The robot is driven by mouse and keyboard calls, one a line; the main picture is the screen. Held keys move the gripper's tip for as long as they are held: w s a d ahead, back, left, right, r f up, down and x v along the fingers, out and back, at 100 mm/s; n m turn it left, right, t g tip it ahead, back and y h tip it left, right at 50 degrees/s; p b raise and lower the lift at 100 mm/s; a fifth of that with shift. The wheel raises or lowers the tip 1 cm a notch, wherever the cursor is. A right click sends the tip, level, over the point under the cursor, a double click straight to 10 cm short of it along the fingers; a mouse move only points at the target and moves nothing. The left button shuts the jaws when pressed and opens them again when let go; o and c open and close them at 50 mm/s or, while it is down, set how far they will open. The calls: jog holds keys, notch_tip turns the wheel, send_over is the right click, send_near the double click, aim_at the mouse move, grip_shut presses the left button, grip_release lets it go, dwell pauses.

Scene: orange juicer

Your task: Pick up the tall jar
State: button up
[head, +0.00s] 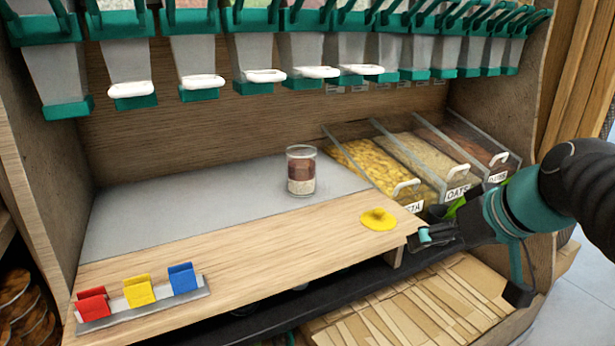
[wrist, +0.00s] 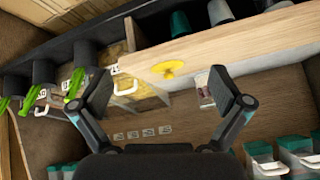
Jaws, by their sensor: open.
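The tall jar (head: 301,172) is a clear glass with a dark reddish-brown layer over a pale layer, standing upright on the grey counter surface. In the wrist view the jar (wrist: 204,90) is partly hidden behind the right finger. My gripper (head: 432,235) is at the counter's front right corner, to the right of the jar and nearer the front, well apart from it. In the wrist view my gripper (wrist: 157,88) has its two fingers spread wide with nothing held between them.
A yellow lid-like piece (head: 378,219) lies on the wooden front strip (head: 270,230) between jar and gripper. Clear bins (head: 395,160) stand right of the jar. Dispensers (head: 265,55) hang above. A rack of red, yellow and blue clips (head: 140,292) is front left. The counter left of the jar is clear.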

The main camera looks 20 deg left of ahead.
jog(key=w+a+r+n+g+y+b, duration=0.1)
jog(key=w+a+r+n+y, duration=0.35)
jog(key=w+a, duration=0.45)
jog(key=w+a+r+n+y+b, duration=0.1)
jog(key=w+a+r+n+y, duration=0.35)
jog(key=a, duration=0.55)
jog(key=h+p, duration=0.1)
jog(key=h, duration=0.1)
send_near(301, 147)
jog(key=a, duration=0.3)
jog(key=shift+m, duration=0.3)
jog(key=shift+a+f+p, duration=0.2)
jog(key=shift+a+f, duration=0.25)
jog(key=shift+a, duration=0.3)
jog(key=shift+a+f+p, duration=0.25)
jog(key=shift+a+f, duration=0.25)
jog(key=shift+a, duration=0.25)
jog(key=shift+a+f+p, duration=0.2)
jog(key=shift+a+f, duration=0.25)
jog(key=shift+a, duration=0.25)
jog(key=c, duration=1.9)
